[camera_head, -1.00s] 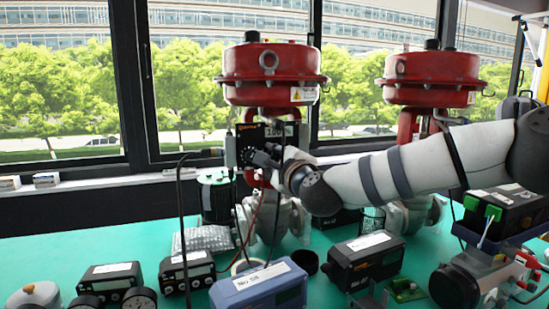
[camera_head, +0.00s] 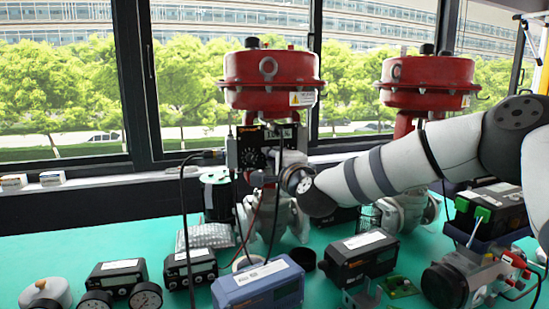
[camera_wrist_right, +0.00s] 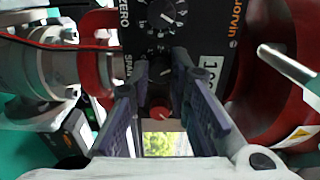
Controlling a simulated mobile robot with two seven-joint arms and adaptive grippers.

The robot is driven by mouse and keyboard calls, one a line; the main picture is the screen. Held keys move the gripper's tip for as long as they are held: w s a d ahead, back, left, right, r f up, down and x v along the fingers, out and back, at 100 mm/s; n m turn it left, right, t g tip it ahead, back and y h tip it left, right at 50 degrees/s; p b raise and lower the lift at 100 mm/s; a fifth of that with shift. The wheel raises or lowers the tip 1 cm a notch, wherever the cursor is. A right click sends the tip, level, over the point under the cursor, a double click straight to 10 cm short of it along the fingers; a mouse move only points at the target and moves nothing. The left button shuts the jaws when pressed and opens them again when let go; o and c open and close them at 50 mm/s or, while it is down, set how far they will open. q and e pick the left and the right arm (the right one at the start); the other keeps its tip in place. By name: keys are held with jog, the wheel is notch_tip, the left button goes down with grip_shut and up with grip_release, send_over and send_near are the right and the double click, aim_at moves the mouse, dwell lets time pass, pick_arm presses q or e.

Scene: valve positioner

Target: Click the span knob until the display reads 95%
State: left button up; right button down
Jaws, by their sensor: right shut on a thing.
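The black valve positioner (camera_head: 256,146) is mounted on the left red-topped valve (camera_head: 270,80). In the right wrist view its panel shows sideways, with a ZERO dial (camera_wrist_right: 166,16), the span knob (camera_wrist_right: 160,70) beside the SPAN lettering, and a display (camera_wrist_right: 211,72) partly covered by a finger. Only the digits "10" can be made out there. My right gripper (camera_head: 264,176) is at the lower front of the positioner. In the wrist view its fingers (camera_wrist_right: 161,75) are on both sides of the span knob, shut on it. My left gripper is out of view.
A second red-topped valve (camera_head: 428,82) stands to the right. A blue case (camera_head: 258,288), black instruments (camera_head: 360,260) and round gauges (camera_head: 145,297) lie on the green table (camera_head: 60,245). Thin cables hang in front of the positioner.

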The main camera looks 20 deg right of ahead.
jog(key=shift+r+n, duration=0.1)
jog(key=shift+n, duration=0.2)
jog(key=c, duration=1.5)
grip_release()
jog(key=s, duration=1.2)
jog(key=shift+d, duration=0.25)
